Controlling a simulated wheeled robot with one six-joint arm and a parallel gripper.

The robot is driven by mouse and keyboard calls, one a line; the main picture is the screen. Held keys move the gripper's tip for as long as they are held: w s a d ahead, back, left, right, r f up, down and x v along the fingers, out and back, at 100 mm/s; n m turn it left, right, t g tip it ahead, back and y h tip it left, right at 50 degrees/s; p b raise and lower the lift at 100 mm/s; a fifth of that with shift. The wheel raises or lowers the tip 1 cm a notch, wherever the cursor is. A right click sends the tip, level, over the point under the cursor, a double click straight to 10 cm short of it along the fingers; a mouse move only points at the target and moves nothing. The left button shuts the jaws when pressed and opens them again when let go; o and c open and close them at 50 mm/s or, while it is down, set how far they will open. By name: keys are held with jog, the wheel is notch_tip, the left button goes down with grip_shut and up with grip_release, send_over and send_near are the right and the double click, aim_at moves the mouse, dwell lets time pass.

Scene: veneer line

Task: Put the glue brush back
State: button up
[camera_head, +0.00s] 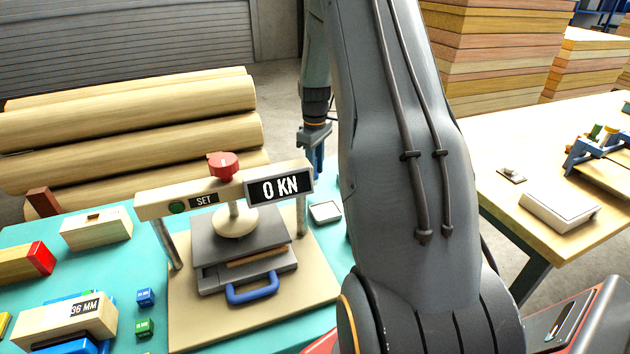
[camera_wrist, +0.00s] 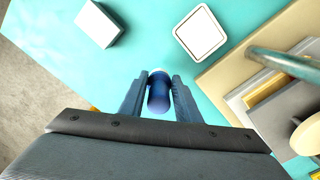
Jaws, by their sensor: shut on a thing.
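My gripper (camera_head: 317,164) hangs over the far side of the teal table, behind the press and left of my arm. In the wrist view my gripper (camera_wrist: 159,78) is shut on a blue, rounded handle, which I take to be the glue brush (camera_wrist: 158,95). The brush's bristle end is hidden. A white square dish with a dark rim (camera_wrist: 201,34) lies on the teal table ahead and to the right of the fingers. It also shows in the head view (camera_head: 325,212), below my gripper.
A press (camera_head: 275,205) reading 0 KN stands close by on a beige base (camera_head: 195,320). A white block (camera_wrist: 98,25) lies near the table edge. Small blocks and gauges (camera_head: 80,318) are at left. Rolled logs (camera_head: 130,115) lie behind. A wooden table (camera_head: 510,215) is at right.

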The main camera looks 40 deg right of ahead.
jog(key=shift+f+p, duration=0.65)
jog(key=shift+f, duration=1.65)
jog(key=shift+f, duration=0.1)
jog(key=o, duration=1.1)
notch_tip(320, 180, up, 12)
jog(key=b, duration=0.3)
jog(key=shift+b, duration=0.35)
